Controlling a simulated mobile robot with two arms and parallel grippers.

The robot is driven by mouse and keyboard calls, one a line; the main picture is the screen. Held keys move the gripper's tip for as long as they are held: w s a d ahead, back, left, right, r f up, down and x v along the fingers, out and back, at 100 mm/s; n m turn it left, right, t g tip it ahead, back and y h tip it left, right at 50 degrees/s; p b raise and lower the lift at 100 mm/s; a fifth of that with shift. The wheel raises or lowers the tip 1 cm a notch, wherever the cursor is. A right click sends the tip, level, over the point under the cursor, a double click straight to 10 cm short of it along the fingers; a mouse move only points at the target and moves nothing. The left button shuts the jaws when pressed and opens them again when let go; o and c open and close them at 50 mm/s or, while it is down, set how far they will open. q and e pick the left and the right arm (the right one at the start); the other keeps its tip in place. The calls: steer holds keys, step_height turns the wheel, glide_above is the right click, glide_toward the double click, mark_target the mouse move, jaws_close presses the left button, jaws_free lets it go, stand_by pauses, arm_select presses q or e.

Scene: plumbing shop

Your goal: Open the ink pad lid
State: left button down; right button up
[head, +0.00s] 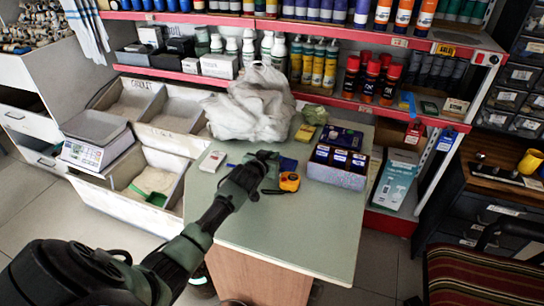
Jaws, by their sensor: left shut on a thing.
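My left arm reaches in from the lower left over the green-topped counter (300,228). Its gripper (266,158) is low over the counter, left of the middle. It is shut on a small dark thing that I take to be the ink pad lid, mostly hidden by the gripper. The ink pad itself cannot be made out clearly beneath and behind the gripper. My right gripper is not in view.
A box with dark compartments (337,168) stands further right. A white plastic bag (250,105) fills the back. A small white object (212,161) lies left. The counter's front is clear.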

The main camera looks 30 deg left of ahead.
arm_select(q)
steer(key=shift+s+a+r+p, duration=0.15)
steer(key=shift+a+p, duration=0.1)
steer(key=shift+a, duration=0.35)
steer(key=shift+s+a+f+p, duration=0.15)
steer(key=shift+a+p, duration=0.1)
steer(key=shift+a, duration=0.45)
steer(key=c, duration=1.5)
jaws_free()
steer(key=shift+p+v, duration=0.3)
steer(key=shift+v, duration=3.65)
steer(key=shift+f, duration=0.1)
